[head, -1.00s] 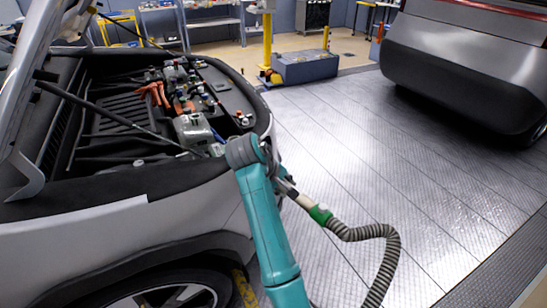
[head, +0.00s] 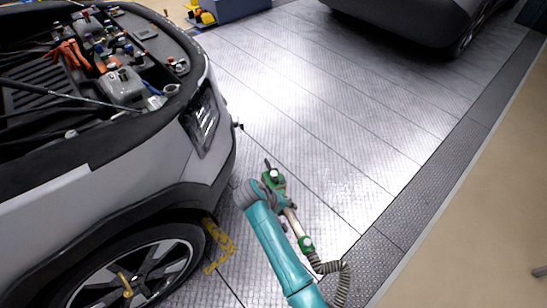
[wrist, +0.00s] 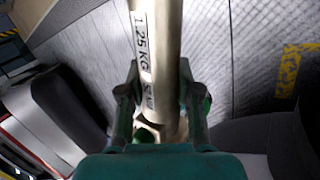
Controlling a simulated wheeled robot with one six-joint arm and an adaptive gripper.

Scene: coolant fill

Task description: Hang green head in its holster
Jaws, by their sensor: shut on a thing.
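The green head (head: 273,178) shows beside the end of my arm in the head view, with a pale tube (head: 296,222) and a green collar running down to a ribbed grey hose (head: 330,268). In the wrist view the pale metal tube (wrist: 155,50) carries a "1.25 KG" label and passes between my fingers. My gripper (wrist: 160,105) is shut on this tool; its fingers lie on both sides of the tube. In the head view my arm partly hides the gripper. The tool is held over the floor beside the car's front corner. I cannot make out the holster.
The car (head: 130,190) with its open engine bay fills the left, its front bumper near my arm. A yellow floor marking (head: 218,247) lies by the wheel. A second vehicle (head: 410,20) stands at the back. The metal floor (head: 330,100) between is clear.

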